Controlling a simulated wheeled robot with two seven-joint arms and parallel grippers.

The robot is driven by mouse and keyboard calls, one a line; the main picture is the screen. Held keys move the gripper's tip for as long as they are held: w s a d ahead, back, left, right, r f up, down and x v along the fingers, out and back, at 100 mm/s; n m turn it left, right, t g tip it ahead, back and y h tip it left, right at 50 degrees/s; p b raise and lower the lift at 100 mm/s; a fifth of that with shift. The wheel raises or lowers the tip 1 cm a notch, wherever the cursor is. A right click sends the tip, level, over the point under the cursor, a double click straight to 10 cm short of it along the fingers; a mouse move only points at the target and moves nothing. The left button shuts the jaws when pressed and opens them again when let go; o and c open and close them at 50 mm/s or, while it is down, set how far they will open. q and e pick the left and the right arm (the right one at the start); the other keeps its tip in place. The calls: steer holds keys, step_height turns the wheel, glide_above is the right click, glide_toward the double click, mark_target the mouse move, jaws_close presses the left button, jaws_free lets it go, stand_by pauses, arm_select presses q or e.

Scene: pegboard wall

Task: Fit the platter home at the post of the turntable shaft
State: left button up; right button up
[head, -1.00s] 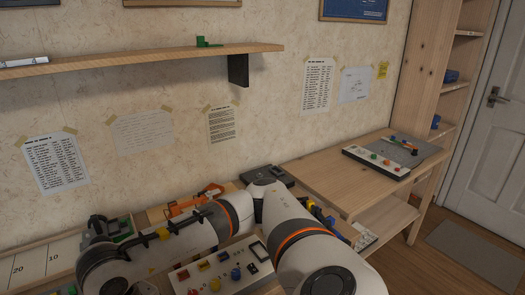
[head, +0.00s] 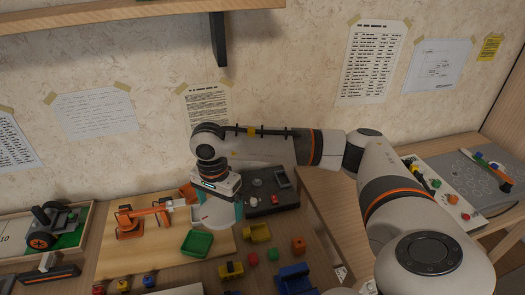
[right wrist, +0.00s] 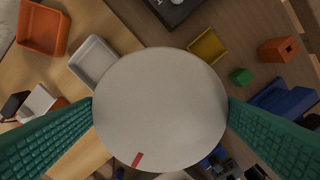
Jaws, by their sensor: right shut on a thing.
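The platter (right wrist: 160,105) is a pale grey round disc with a red mark near its rim. My right gripper (head: 220,207) is shut on it, with a teal finger at either side in the right wrist view. In the head view the platter (head: 216,216) hangs under the gripper, partly hidden by it, above the work table. A dark box (head: 262,205), apparently the turntable base, stands just right of the gripper at the wall side. Its post cannot be made out for sure. A corner of the box (right wrist: 178,10) shows in the right wrist view. My left gripper is out of view.
A green tray (head: 196,244), a yellow tray (head: 257,232) and blue blocks (head: 295,279) lie in front. An orange toy (head: 140,216) is on the left. The wall shelf (head: 110,18) is above. A side table (head: 333,210) stands right.

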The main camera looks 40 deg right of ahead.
steer(key=w+d+m, duration=0.5)
steer(key=d+m, duration=0.4)
steer(key=m, duration=0.2)
steer(key=m+b, duration=0.3)
steer(key=m, duration=0.8)
glide_above(258, 181)
step_height(258, 181, down, 4)
steer(key=shift+f+b, duration=0.3)
steer(key=shift+f, duration=0.25)
steer(key=shift+p, duration=0.5)
steer(key=shift+f+b, duration=0.3)
steer(key=shift+f, duration=0.35)
steer(key=shift+f, duration=0.75)
stand_by(1.3)
